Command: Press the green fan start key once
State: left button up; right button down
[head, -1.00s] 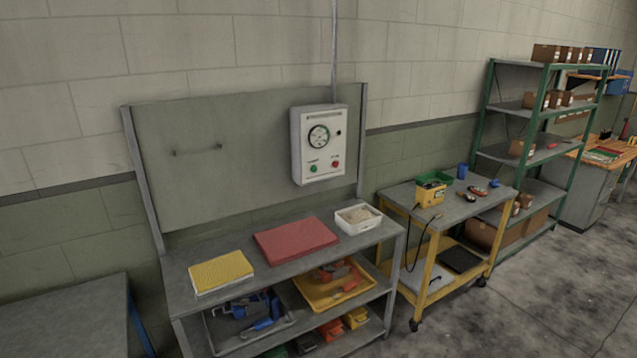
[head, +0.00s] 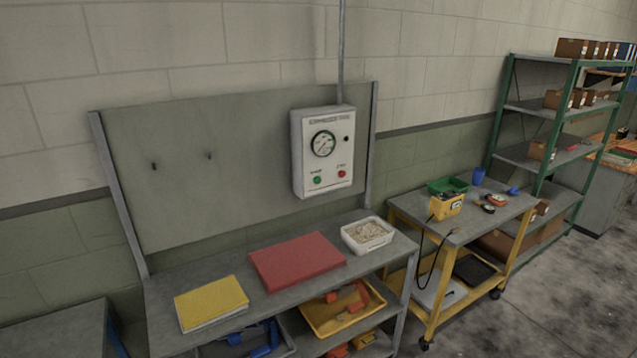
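A white control box (head: 324,152) is mounted on the grey back panel of a workbench. It has a round dial gauge (head: 323,144), a green key (head: 317,180) at lower left and a red key (head: 341,173) at lower right. The labels are too small to read. Neither of my grippers shows in the head view.
The grey workbench (head: 218,318) below the box holds a yellow pad (head: 211,302), a red mat (head: 296,261) and a white tray (head: 367,235). A yellow cart (head: 467,222) stands to the right, before green shelving (head: 507,106). Open floor lies at lower right.

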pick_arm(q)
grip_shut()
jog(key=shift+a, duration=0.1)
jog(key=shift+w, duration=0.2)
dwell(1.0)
